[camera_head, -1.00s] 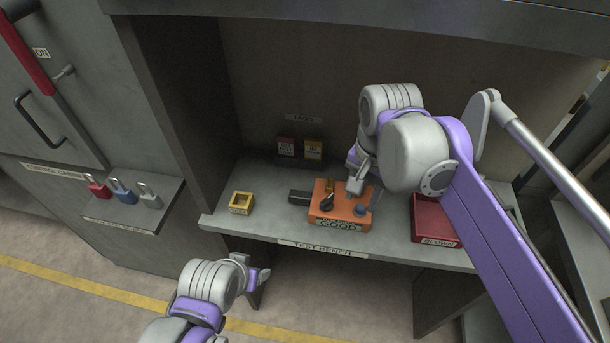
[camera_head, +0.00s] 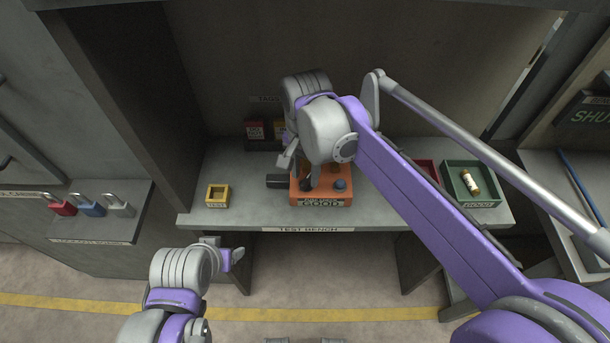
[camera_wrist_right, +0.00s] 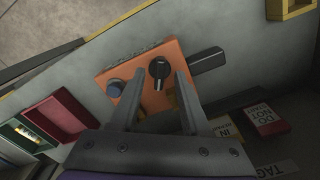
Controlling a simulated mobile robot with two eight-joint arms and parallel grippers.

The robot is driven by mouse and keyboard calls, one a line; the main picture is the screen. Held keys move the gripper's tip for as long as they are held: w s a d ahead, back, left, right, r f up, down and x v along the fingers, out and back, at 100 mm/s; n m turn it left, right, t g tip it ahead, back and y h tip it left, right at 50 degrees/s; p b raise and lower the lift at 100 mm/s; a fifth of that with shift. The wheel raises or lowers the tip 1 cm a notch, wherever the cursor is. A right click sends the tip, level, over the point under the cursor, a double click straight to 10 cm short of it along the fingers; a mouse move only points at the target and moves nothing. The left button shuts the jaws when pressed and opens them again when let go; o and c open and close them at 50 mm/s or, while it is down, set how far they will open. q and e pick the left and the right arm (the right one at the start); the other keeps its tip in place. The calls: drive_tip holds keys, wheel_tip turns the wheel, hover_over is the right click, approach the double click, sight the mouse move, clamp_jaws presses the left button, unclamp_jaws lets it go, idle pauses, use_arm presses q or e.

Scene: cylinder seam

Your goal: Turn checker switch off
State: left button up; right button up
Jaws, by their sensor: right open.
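My right gripper (camera_head: 299,165) is open above the checker. In the right wrist view its fingertips (camera_wrist_right: 160,77) lie on either side of the knob; I cannot tell whether they touch it. In the head view the fingers partly hide the knob. My left gripper (camera_head: 235,254) is low in front of the bench, its jaw state unclear.
A yellow square holder (camera_head: 217,194) stands left on the bench (camera_head: 250,216). A black block (camera_head: 278,181) sits beside the checker. A green tray (camera_head: 497,190) with a fuse (camera_head: 470,182) and a red tray (camera_head: 428,168) stand right. Padlocks sit on the left shelf.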

drive_tip(key=shift+f, duration=0.65)
clamp_jaws()
